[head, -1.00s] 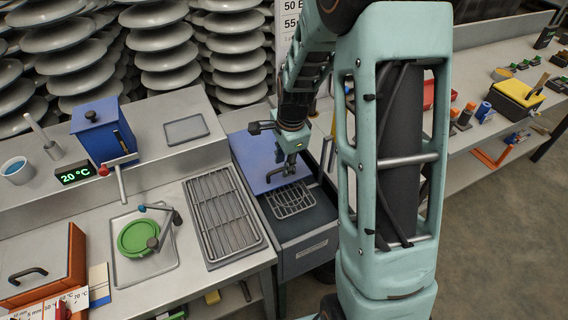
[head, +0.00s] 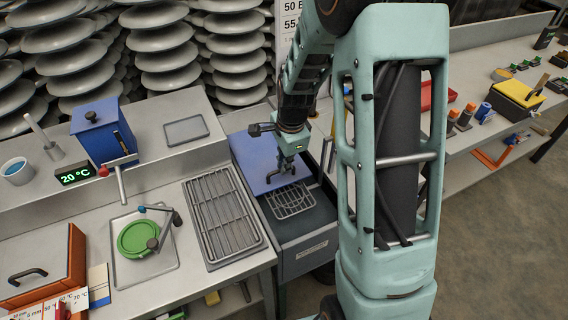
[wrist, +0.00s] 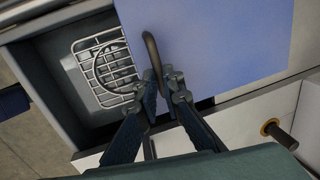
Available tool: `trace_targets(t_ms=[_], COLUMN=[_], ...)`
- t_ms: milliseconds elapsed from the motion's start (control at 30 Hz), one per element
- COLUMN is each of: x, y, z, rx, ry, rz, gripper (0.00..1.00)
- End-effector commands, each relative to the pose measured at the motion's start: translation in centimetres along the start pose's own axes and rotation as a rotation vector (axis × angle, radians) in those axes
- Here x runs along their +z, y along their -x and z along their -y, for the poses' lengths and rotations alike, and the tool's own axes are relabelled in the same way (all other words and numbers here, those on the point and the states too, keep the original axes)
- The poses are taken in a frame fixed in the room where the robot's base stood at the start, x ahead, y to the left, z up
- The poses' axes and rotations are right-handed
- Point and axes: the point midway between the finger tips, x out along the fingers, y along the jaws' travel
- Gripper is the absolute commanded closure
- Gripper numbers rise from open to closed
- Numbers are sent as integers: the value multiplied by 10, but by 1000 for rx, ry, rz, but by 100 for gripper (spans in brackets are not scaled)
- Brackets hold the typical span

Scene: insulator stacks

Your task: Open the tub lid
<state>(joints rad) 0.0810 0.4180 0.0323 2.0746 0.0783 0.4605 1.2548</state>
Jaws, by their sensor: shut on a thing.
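The tub (head: 308,248) is a dark grey box at the middle of the head view, right of the bench with the wire rack. Its flat blue lid (head: 254,160) lies over the rear part. The front part is uncovered and shows a wire basket (head: 292,203) inside. In the wrist view the lid (wrist: 225,45) fills the upper middle, and the basket (wrist: 105,70) shows left of its edge. My gripper (wrist: 161,82) is shut on the lid's dark curved handle (wrist: 151,50) near that edge. The gripper also shows over the lid in the head view (head: 284,174).
Left of the tub stand a wire rack (head: 223,213), a green round lid (head: 138,238) on a tray, a blue box (head: 103,133) and an orange box (head: 42,268). A bench with a yellow-topped box (head: 518,92) is at right. Stacked grey discs stand behind.

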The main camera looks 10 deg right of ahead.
Motion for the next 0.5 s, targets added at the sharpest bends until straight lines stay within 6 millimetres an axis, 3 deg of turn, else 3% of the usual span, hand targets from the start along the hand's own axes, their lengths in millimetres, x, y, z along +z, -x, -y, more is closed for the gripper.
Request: trace_targets(t_ms=[167,500], x=[0,0], y=[-3,-15], z=[19,82], rx=[-2,-3], ry=[0,1], rz=[0,0], gripper=[100,100])
